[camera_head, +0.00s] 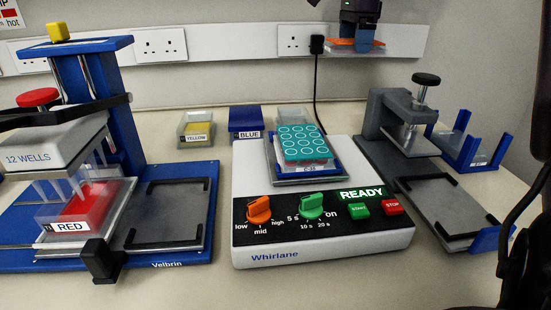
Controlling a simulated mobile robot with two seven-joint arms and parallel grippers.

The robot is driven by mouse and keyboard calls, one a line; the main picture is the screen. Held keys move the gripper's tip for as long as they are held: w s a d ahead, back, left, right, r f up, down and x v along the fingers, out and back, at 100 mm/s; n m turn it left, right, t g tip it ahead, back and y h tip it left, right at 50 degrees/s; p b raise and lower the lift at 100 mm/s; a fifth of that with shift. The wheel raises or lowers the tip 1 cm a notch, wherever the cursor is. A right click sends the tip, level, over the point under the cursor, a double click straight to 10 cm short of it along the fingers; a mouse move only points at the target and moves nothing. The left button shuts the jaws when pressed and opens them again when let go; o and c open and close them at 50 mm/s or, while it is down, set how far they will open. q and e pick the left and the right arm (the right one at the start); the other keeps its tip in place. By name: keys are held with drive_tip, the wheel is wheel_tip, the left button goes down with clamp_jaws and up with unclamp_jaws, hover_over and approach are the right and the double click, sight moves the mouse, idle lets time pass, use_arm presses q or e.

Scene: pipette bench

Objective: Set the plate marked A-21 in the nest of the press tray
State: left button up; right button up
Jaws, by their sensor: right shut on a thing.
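My right gripper (361,38) is at the top of the view, pointing down in front of the wall. It is shut on a clear plate (402,40) with an orange top (340,43); no marking on it can be read, so I cannot tell whether it is A-21. The grey press (391,118) with a black knob stands at the right. Its tray (440,203) extends toward the front, with black corner brackets around an empty flat nest. My left gripper is not in view.
A white Whirlane machine (323,249) showing READY carries a plate with teal circles (300,142). The blue Velbrin stand (130,85) with a red trough (85,205) fills the left. Yellow (197,129) and blue (245,119) containers and a blue rack (463,150) stand behind.

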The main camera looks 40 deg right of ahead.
sight(343, 127)
wheel_tip(343, 127, down, 20)
drive_tip(key=shift+r+b, duration=0.1)
drive_tip(key=shift+b, duration=1)
drive_tip(key=shift+f, duration=0.2)
drive_tip(key=o, duration=0.7)
drive_tip(key=shift+r, duration=0.1)
wheel_tip(343, 127, up, 12)
drive_tip(key=p, duration=0.1)
drive_tip(key=shift+p, duration=0.4)
